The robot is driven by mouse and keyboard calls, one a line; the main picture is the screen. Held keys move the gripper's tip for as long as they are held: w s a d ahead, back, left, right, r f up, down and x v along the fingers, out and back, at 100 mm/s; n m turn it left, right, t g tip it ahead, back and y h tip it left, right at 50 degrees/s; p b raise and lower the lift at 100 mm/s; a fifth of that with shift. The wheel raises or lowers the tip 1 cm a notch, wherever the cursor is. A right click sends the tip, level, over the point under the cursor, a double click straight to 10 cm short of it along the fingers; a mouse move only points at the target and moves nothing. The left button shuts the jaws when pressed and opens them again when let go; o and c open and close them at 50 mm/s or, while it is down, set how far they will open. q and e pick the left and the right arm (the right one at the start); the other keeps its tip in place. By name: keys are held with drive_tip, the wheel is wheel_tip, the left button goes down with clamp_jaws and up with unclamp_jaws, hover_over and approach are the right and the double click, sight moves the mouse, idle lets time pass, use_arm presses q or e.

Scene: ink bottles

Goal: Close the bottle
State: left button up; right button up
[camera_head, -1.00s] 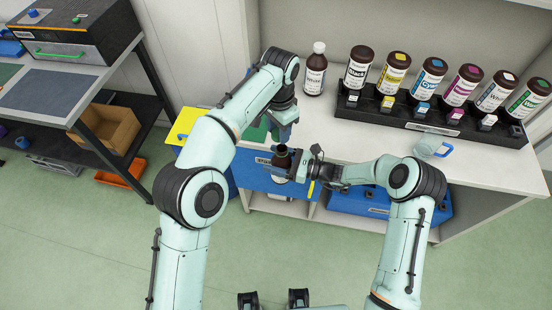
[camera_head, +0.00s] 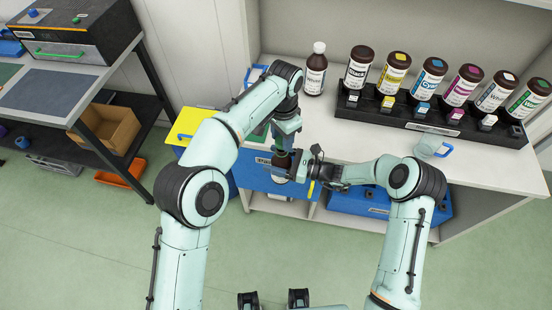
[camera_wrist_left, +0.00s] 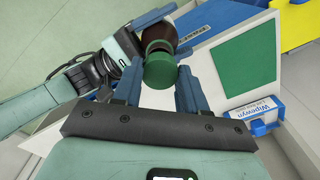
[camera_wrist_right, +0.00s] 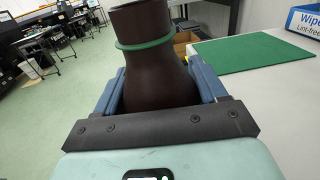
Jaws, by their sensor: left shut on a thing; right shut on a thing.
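A dark brown bottle (camera_wrist_right: 155,75) with a green ring (camera_wrist_right: 147,44) around its neck is held upright in my right gripper (camera_head: 303,168). The right gripper's fingers are shut on the bottle's sides in the right wrist view (camera_wrist_right: 157,88). My left gripper (camera_head: 284,150) is directly above the bottle, pointing down. In the left wrist view, its fingers (camera_wrist_left: 156,80) are shut on a round green cap (camera_wrist_left: 158,70), which lines up over the bottle's mouth. The mouth is hidden behind the cap and gripper, so I cannot tell how far the cap sits on it.
A white counter (camera_head: 340,135) lies behind the grippers, with a green mat (camera_wrist_right: 255,52) and a wipes box (camera_wrist_left: 253,103). A black rack (camera_head: 430,122) of several labelled bottles stands at the right back, beside a lone white-capped bottle (camera_head: 315,70).

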sight(281, 164)
use_arm(q)
drive_tip(key=shift+f, duration=0.15)
idle(0.7)
drive_tip(key=shift+f, duration=0.85)
drive_tip(key=shift+f, duration=0.55)
